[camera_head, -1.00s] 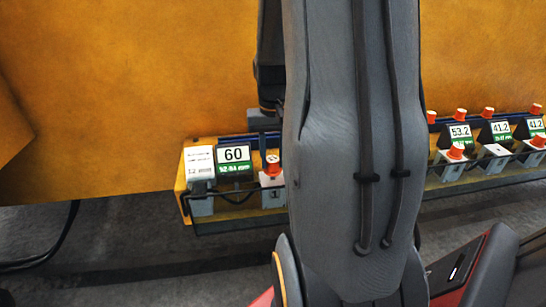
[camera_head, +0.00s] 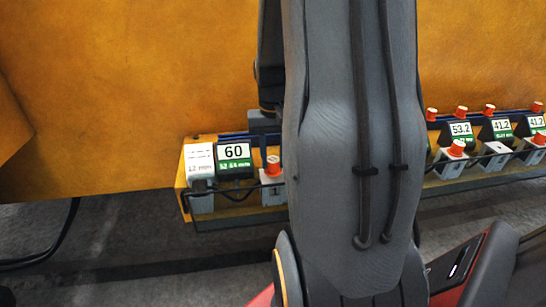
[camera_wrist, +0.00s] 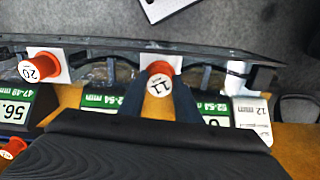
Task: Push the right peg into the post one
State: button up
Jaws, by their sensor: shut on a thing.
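In the wrist view, an orange peg with a white numbered top (camera_wrist: 160,82) sits between the two fingers of my gripper (camera_wrist: 161,98). The gripper is shut on this peg. A pale post block (camera_wrist: 150,60) shows just behind the peg; how deep the peg sits in it cannot be told. In the head view, an orange peg (camera_head: 273,166) stands at a white post (camera_head: 271,184) just right of the "60" sign. My arm covers the area to its right, and my fingers are not clear there.
A peg marked 20 (camera_wrist: 40,67) stands on another pale block at the left of the wrist view. A "60" sign (camera_head: 234,153) and a "12 mm" block (camera_head: 199,161) stand at the rack's left end. A dark rail (camera_wrist: 115,44) runs along the rack's front. More orange-topped posts (camera_head: 456,149) stand at right.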

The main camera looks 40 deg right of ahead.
aim_at(273, 160)
jog(key=shift+f+b, duration=0.3)
jog(key=shift+f, duration=0.6)
jog(key=o, duration=1.2)
jog(key=shift+c, duration=0.2)
jog(key=shift+r+b, duration=0.9)
jog(key=shift+r, duration=3.05)
